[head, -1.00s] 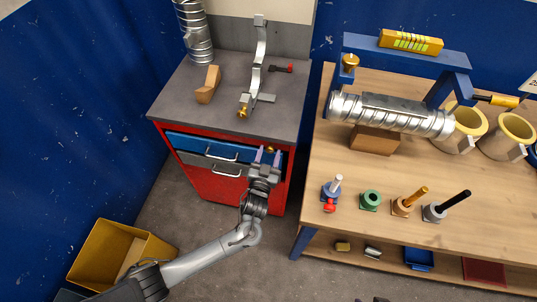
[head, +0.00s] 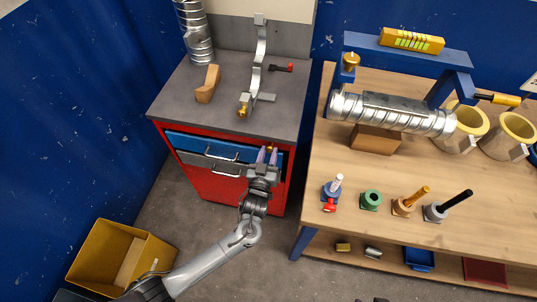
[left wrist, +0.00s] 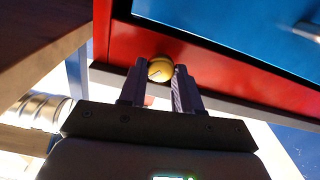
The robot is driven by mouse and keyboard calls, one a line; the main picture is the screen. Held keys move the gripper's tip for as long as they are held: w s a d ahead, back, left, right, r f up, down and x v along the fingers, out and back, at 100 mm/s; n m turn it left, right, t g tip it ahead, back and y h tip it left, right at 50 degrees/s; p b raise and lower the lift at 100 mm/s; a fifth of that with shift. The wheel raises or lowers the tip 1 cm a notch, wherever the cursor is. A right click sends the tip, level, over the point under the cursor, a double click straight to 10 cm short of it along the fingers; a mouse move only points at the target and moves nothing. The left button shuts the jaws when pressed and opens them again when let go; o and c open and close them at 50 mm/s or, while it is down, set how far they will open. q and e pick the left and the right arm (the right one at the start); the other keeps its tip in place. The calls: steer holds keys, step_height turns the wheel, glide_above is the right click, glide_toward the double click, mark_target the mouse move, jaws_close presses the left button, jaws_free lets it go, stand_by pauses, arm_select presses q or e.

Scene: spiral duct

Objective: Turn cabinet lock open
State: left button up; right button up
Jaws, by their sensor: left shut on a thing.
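The red cabinet (head: 222,186) has a blue top drawer with a light handle, and a small round brass lock (head: 270,149) at the right end of its front. In the left wrist view the lock (left wrist: 160,69) is a yellow disc with a dark slot running slanted across its face. My left gripper (head: 267,153) is at the cabinet front. In the left wrist view its two dark fingers (left wrist: 157,80) stand on either side of the lock, shut on it. The fingers partly cover the lock in the head view.
On the cabinet's grey top (head: 225,100) stand a wooden block (head: 207,84), a metal bracket and a red-handled tool. A workbench (head: 330,150) with a spiral duct (head: 390,114) and several upright tools is close on the right. A yellow bin (head: 105,255) stands lower left.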

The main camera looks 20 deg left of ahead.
arm_select(q)
steer(key=n, duration=0.3)
steer(key=shift+n, duration=0.4)
steer(key=shift+a+n, duration=0.1)
steer(key=shift+n, duration=1.8)
steer(key=o, duration=1.1)
steer(key=shift+c, duration=0.2)
steer(key=s+d+p, duration=0.1)
steer(key=s, duration=0.9)
steer(key=shift+s+d, duration=0.3)
steer(key=shift+s, duration=0.05)
